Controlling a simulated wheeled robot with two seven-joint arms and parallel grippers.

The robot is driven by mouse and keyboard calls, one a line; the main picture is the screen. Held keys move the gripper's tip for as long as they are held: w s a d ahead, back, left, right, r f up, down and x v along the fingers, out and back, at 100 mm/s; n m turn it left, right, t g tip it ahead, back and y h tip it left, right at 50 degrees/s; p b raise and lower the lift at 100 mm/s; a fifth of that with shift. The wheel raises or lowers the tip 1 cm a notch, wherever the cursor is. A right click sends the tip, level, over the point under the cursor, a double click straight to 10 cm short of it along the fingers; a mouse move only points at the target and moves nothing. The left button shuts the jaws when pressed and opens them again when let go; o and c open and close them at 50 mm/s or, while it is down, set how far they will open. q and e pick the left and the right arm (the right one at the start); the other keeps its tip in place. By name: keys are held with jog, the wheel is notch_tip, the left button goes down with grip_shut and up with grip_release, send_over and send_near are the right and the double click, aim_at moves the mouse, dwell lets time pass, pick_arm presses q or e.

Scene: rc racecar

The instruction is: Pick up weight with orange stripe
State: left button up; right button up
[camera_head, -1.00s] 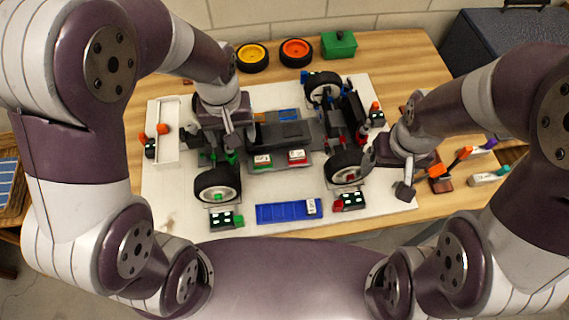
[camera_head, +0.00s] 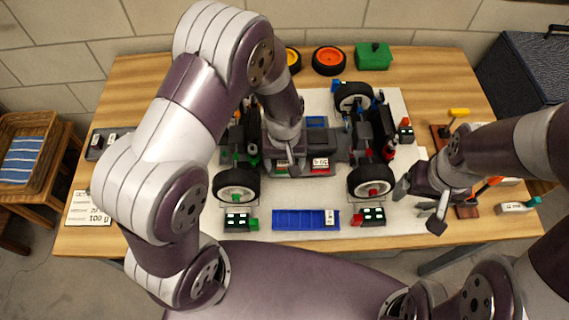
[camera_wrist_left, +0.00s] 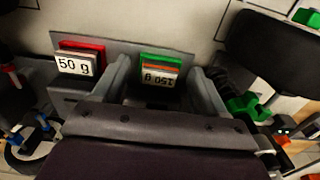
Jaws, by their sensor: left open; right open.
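The weight with the orange stripe (camera_wrist_left: 160,68) has a green top and a white label with "150 g", upside down in the left wrist view. It sits in a grey holder on the car. In the head view its green edge (camera_head: 281,163) shows partly behind my left gripper. My left gripper (camera_wrist_left: 161,82) is open, with one finger on each side of this weight. I cannot tell whether they touch it. The left gripper in the head view (camera_head: 287,158) is over the car's front middle. My right gripper (camera_head: 420,206) is open and empty, right of the car.
A red weight marked "50 g" (camera_wrist_left: 80,60) stands beside the left finger in the wrist view. The car's wheels (camera_head: 237,184) flank the holder. A blue tray (camera_head: 290,220) lies in front. Tools (camera_head: 517,206) lie at the right, and a green box (camera_head: 374,56) stands behind.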

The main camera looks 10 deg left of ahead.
pick_arm(q)
jog(key=c, duration=1.2)
